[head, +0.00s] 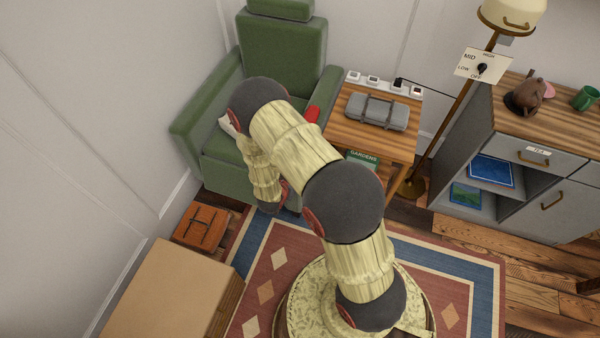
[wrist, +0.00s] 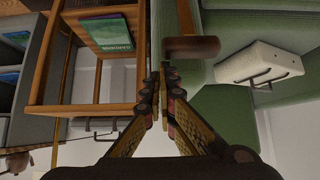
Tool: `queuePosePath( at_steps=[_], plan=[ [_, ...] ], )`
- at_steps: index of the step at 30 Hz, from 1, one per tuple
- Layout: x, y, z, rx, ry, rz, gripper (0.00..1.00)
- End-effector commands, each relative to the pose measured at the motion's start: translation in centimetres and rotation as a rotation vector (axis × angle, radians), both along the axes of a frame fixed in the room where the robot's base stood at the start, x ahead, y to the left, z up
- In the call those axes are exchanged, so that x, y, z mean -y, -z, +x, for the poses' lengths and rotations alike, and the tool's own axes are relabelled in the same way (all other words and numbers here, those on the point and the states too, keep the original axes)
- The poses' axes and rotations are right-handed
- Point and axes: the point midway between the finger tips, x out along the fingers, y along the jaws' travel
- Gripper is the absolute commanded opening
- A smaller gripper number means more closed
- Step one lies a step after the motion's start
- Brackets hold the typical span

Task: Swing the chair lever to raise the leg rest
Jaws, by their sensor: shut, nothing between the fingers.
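The green armchair (head: 285,45) stands against the back wall in the head view, largely behind my arm. Its green surfaces (wrist: 230,112) also fill much of the right of the wrist view. A dark reddish-brown handle (wrist: 193,47), which looks like the lever, shows beside the chair. My gripper (wrist: 161,78) is shut and empty, its tips just below and left of the handle in the picture; I cannot tell whether they touch. In the head view my arm hides the gripper. A red piece (head: 312,113) shows by the chair's right armrest; I cannot tell whether it is the lever.
A wooden side table (head: 338,132) stands close right of the chair, holding a grey case (head: 375,111), a power strip and a green book (head: 362,157). A white object (wrist: 262,62) shows near the chair. A lamp and cabinet (head: 470,120) are further right.

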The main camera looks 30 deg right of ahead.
Motion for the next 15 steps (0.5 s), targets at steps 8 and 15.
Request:
queuePosePath(
  at_steps=[8, 15],
  plan=[
    [-4.4, 1.8, -2.8, -0.009, -0.004, 0.0, 0.0],
    [-7.6, 4.4, -5.3, 0.035, -0.01, -0.06, 0.0]
  ],
)
